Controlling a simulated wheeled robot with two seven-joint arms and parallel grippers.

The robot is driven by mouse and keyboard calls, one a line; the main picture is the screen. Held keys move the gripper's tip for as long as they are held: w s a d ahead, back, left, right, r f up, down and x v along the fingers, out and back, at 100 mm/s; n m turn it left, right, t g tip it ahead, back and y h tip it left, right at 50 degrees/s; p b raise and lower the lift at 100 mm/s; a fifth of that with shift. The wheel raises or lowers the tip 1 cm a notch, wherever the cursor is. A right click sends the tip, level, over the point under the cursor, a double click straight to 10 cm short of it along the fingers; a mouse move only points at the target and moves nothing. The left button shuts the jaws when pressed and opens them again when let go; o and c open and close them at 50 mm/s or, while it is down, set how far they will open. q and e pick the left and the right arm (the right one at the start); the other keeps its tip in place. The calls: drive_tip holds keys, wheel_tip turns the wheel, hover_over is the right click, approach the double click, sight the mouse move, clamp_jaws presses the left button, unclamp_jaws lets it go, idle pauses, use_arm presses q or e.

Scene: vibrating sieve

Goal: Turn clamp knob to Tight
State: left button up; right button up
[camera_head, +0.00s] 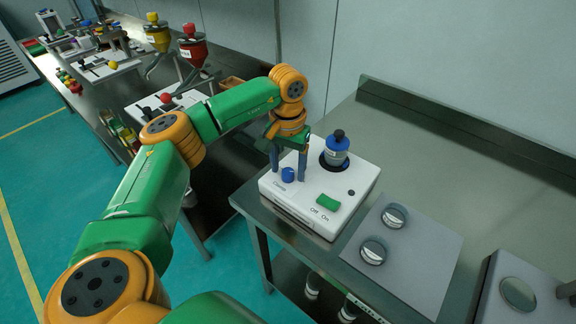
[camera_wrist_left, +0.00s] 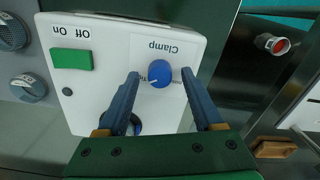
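The blue clamp knob (camera_head: 288,174) sits on top of the white sieve shaker base (camera_head: 335,200), near its front left corner. In the left wrist view the knob (camera_wrist_left: 160,72) lies under the upside-down "Clamp" label, with a white pointer mark toward the lower left. Small labels beside the knob are partly hidden and hard to read. My left gripper (camera_head: 288,168) points down over the knob. In the left wrist view its fingers (camera_wrist_left: 161,74) are open, one on each side of the knob, with gaps showing. My right gripper is not in view.
A green Off/On switch (camera_head: 328,201) is near the front right. The steel bench behind is clear.

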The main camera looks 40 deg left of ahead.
sight(287, 171)
use_arm(q)
wheel_tip(287, 171, up, 7)
drive_tip(key=shift+r+b, duration=0.1)
drive_tip(key=shift+b, duration=0.45)
